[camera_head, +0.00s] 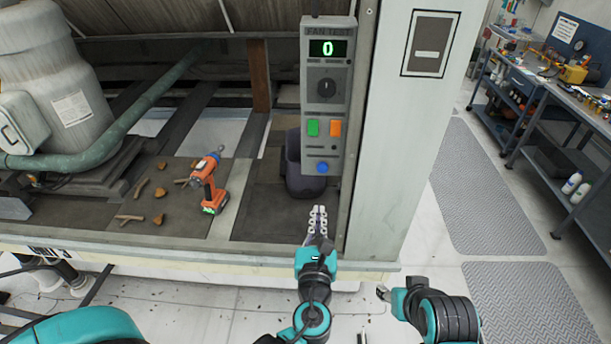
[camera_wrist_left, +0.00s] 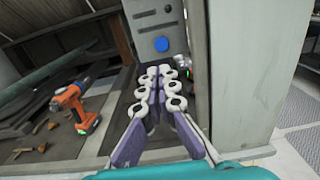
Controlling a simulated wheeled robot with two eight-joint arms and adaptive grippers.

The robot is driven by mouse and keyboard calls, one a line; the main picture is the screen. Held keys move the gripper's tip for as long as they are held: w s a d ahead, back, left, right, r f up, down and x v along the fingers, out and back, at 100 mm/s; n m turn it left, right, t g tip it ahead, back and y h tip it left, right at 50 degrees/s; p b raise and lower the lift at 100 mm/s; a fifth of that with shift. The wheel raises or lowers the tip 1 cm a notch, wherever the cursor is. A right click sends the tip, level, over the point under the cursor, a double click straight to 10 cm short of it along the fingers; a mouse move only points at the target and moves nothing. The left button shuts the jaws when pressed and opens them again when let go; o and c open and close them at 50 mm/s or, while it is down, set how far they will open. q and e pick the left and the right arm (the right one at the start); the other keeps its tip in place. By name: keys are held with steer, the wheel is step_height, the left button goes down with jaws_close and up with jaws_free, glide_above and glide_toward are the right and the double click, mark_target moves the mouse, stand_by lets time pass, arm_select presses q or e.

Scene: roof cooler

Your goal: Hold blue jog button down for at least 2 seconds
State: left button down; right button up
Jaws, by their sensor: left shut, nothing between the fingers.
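The blue jog button (camera_head: 322,168) is a round button at the bottom of the grey fan test panel (camera_head: 322,152). It also shows in the left wrist view (camera_wrist_left: 162,45), just beyond the fingertips. The panel's display reads 0. My left gripper (camera_head: 318,210) is shut and empty, its fingers pointing up towards the panel, below the button in the head view. In the left wrist view its fingertips (camera_wrist_left: 163,72) appear just under the button; a gap shows between them. My right arm shows at the lower right of the head view, with its gripper (camera_head: 384,292) only partly visible.
The panel also has a dark knob (camera_head: 327,90), a green button (camera_head: 313,128) and an orange button (camera_head: 335,128). An orange drill (camera_head: 207,184) stands on the deck at left among leaves and twigs. A pale post (camera_head: 398,140) rises right of the panel.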

arm_select(q)
steer(key=shift+d, duration=0.2)
glide_toward(322, 169)
steer(key=w, duration=0.7)
steer(key=shift+b, duration=0.4)
